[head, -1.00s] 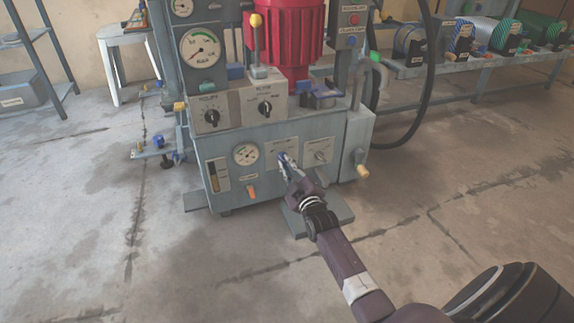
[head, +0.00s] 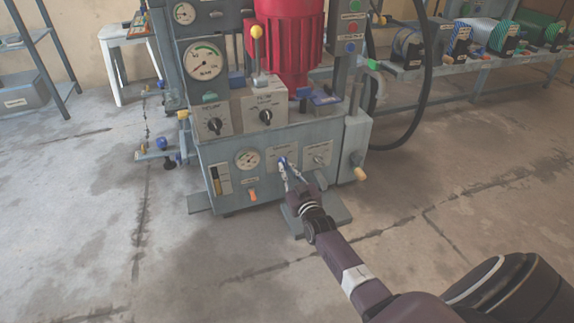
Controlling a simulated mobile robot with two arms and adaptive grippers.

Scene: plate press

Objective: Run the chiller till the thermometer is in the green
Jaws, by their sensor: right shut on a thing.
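A small round dial (head: 247,159) with a green patch on its face sits on the lower front panel of the press; it looks like the thermometer, but its needle is too small to read. To its right is a pale labelled plate (head: 272,153). My right gripper (head: 285,166) is at this plate, shut on a small blue knob (head: 282,161). The fingers hide part of the knob and plate, and I cannot read the label. My left gripper is not in view.
A second plate with a small knob (head: 318,157) is right of my gripper. Two black selectors, a large dial (head: 204,61) and a yellow-topped lever (head: 257,32) are above. The floor in front is clear.

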